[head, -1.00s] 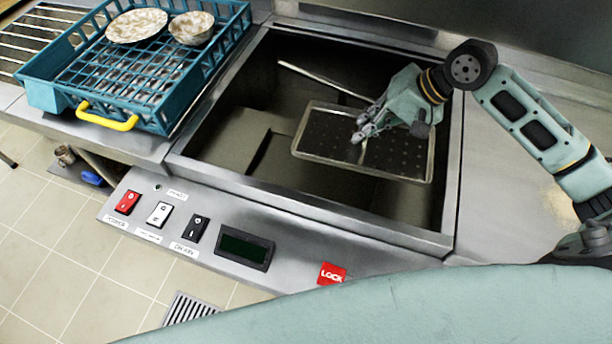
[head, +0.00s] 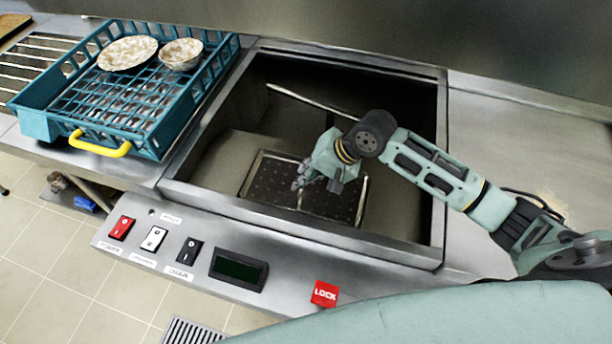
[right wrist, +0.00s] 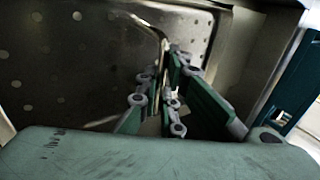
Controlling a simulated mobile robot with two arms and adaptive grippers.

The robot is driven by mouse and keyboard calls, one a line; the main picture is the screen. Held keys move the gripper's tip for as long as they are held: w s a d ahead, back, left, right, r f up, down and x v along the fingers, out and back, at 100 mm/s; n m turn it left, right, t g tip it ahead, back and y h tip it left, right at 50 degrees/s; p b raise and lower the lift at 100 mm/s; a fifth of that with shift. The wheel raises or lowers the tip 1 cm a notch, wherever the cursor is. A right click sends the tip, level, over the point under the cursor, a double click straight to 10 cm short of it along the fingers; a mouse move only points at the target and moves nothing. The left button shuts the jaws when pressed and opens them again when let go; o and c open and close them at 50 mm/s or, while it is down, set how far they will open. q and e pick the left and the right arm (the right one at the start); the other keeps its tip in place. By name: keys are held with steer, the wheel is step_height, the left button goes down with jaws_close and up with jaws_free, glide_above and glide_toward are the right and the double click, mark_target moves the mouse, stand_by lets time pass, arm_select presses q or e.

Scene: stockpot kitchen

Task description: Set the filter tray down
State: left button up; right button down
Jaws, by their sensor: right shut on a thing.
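The filter tray (head: 268,183) is a dark perforated plate with a raised metal rim. It is inside the open steel tank (head: 205,205), near its front wall. My right gripper (head: 302,180) reaches down over the tray and is shut on its thin metal handle. In the right wrist view the perforated tray (right wrist: 50,65) fills the left side, and the handle bar runs to my right gripper's fingers (right wrist: 165,95). The tray's right part is partly hidden by my gripper. I cannot tell whether its underside touches anything. My left gripper is not in view.
A blue dish rack (head: 190,120) with a yellow handle, a plate (head: 128,53) and a bowl (head: 181,54) stands left of the tank. A panel with switches, a display (head: 238,268) and a red lock label (head: 325,293) runs along the front. The right counter (head: 520,130) is mostly clear.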

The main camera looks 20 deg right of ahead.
steer(key=shift+f, duration=0.3)
steer(key=shift+f, duration=0.1)
steer(key=c, duration=1.9)
jaws_free()
steer(key=shift+f, duration=0.1)
steer(key=v, duration=1.2)
